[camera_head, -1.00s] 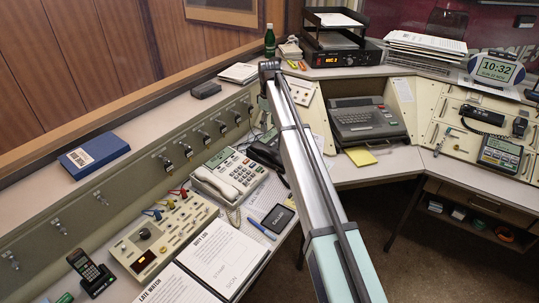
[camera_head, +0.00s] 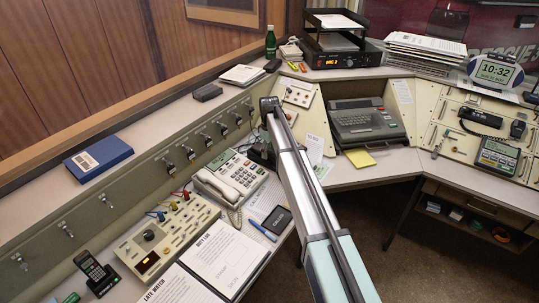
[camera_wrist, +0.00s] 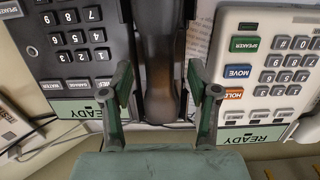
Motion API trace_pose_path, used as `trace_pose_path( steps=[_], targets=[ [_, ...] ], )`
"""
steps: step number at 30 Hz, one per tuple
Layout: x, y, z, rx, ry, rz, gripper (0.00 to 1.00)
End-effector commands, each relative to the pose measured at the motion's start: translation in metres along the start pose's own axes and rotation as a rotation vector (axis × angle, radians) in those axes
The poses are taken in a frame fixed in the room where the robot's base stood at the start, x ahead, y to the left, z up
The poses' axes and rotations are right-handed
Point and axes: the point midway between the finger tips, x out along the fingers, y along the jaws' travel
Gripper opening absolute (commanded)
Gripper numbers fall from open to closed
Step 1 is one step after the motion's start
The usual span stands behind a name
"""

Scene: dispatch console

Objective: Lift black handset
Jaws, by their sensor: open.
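The black handset (camera_wrist: 160,72) runs down the middle of the wrist view, and its rounded lower end shows. It rests beside the keypad of the black phone (camera_wrist: 82,45). My gripper (camera_wrist: 158,84) is open, with one finger on each side of the handset. A gap shows between the handset and each finger, so the fingers do not appear to touch it. In the head view, my arm hides most of the black phone, and the handset cannot be made out clearly there.
A white phone (camera_wrist: 277,65) stands close to the right finger in the wrist view. In the head view, the white phone (camera_head: 232,178) is left of my arm, with a switch panel (camera_head: 165,235), an open binder (camera_head: 225,258) and a dark card (camera_head: 276,220) nearby.

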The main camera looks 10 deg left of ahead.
Motion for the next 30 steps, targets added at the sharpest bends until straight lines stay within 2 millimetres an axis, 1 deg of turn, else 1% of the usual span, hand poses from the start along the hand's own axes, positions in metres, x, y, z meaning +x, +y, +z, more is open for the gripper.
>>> trace_pose_path(
  steps=[4, 10, 11, 12, 14, 15, 16, 26, 30],
  targets=[
    [0.0128, 0.0, 0.0003, 0.0, 0.0, 0.0, 0.6],
    [0.0142, 0.0001, 0.0001, 0.0, 0.001, 0.001, 0.6],
    [0.0142, 0.0001, 0.0001, 0.0, 0.001, 0.001, 0.53],
    [0.0141, 0.0, 0.0002, 0.0, 0.001, 0.001, 0.39],
    [0.014, 0.0, 0.0002, 0.0, 0.001, 0.001, 0.18],
    [0.014, 0.0, 0.0002, 0.0, 0.001, 0.001, 0.04],
    [0.014, 0.0, 0.0002, 0.0, 0.001, 0.001, 0.0],
    [0.0134, 0.0, 0.0001, 0.0, 0.001, 0.001, 0.0],
    [0.0093, 0.0002, -0.0001, 0.0, 0.001, 0.001, 0.0]
  ],
)
